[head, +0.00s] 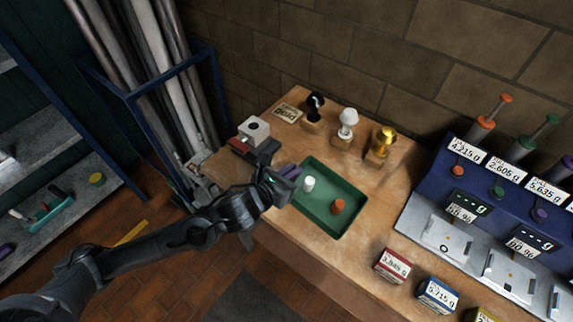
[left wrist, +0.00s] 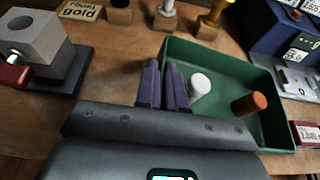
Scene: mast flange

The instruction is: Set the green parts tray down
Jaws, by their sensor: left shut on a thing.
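The green parts tray (head: 324,222) is over the wooden bench in the head view, level as far as I can see. It also shows in the left wrist view (left wrist: 222,59). A white cylinder (head: 309,184) and an orange-brown cylinder (head: 338,206) are inside it; the white one (left wrist: 200,85) is nearer my fingers. My left gripper (head: 288,174) is shut on the tray's left wall, its purple fingers (left wrist: 163,85) close together there. The fingers hide part of that wall. I cannot tell whether the tray's underside touches the bench. My right gripper is not in view.
A grey block device (head: 254,130) stands on the bench left of the tray. Small black, white and gold trophies (head: 381,145) stand behind it. A blue weighing station (head: 490,200) and labelled boxes (head: 393,265) are to the right. Bare bench (head: 375,185) lies right of the tray.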

